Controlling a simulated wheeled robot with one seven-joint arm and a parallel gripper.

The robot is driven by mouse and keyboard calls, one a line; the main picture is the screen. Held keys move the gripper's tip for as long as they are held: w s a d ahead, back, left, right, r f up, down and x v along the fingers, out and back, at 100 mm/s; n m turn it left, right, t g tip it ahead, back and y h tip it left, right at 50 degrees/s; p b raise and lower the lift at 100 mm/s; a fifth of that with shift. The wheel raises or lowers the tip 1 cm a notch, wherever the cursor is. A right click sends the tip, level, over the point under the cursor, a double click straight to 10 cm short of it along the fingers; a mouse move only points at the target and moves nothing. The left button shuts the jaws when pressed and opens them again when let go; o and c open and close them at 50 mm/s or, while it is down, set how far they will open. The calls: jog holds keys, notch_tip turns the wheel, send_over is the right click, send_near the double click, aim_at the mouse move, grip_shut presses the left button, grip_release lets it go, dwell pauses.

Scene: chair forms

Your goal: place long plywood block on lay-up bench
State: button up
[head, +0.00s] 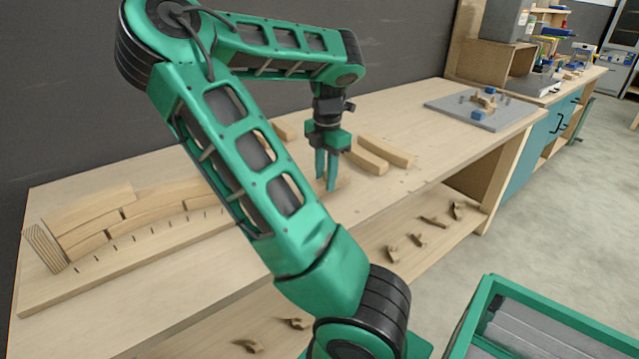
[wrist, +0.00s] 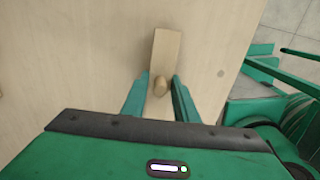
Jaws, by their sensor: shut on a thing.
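My gripper (head: 326,188) points straight down over the lay-up bench (head: 425,115). Its fingers are shut on a pale plywood block (wrist: 168,48), low at the bench top. In the head view a little of the block (head: 341,183) shows beside the fingertips. I cannot tell whether it touches the bench or hangs just above it.
At the left, several blocks (head: 100,203) form a curved row beside tick marks. A grey board (head: 487,108) with small parts is at the far right end. A green-framed cart (head: 540,325) stands at front right.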

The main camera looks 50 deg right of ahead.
jog(key=shift+f, duration=0.6)
jog(key=shift+f, duration=0.1)
jog(key=o, duration=1.1)
notch_tip(320, 180, up, 12)
jog(key=shift+r, duration=0.1)
jog(key=shift+s, duration=0.1)
